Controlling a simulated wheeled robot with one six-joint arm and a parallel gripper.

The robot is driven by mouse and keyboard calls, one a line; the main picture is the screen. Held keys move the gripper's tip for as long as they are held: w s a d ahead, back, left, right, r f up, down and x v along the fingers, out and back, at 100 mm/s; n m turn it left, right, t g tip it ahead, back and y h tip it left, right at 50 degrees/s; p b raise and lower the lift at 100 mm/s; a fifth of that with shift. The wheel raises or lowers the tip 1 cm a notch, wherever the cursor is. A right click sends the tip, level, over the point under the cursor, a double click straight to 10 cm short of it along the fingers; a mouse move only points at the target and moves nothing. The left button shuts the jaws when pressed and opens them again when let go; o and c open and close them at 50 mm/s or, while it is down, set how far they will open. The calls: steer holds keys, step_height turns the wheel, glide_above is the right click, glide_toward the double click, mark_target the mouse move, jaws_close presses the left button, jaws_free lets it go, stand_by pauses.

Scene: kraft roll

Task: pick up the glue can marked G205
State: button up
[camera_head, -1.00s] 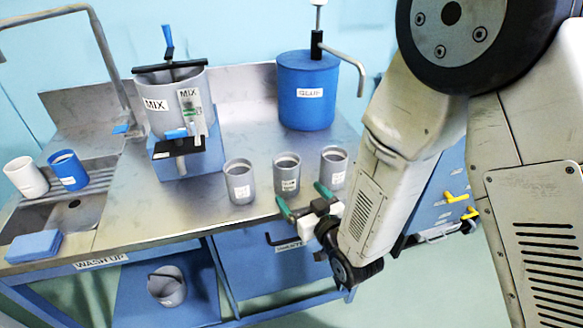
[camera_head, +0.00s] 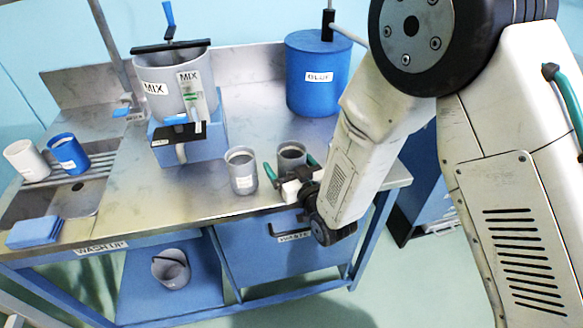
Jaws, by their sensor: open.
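Two grey cans show at the bench's front. The left can (camera_head: 242,171) has a white label too small to read. The other can (camera_head: 291,154) is to its right, its lower part and label hidden by my gripper. I cannot tell which is G205. My gripper (camera_head: 289,165) is open, its green-tipped fingers appearing on either side of the right-hand can. I cannot tell whether they are around it or still in front of it. A third can, seen earlier on the right, is hidden, apparently behind my arm.
A grey MIX bucket (camera_head: 154,104) with a crank stands on a blue stand (camera_head: 202,148). A blue drum (camera_head: 312,98) is at the back right. The sink at left holds a white cup (camera_head: 25,160) and a blue cup (camera_head: 68,155). Bench top (camera_head: 130,188) left of the cans is clear.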

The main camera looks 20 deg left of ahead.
steer(key=c, duration=1.1)
steer(key=shift+r, duration=0.1)
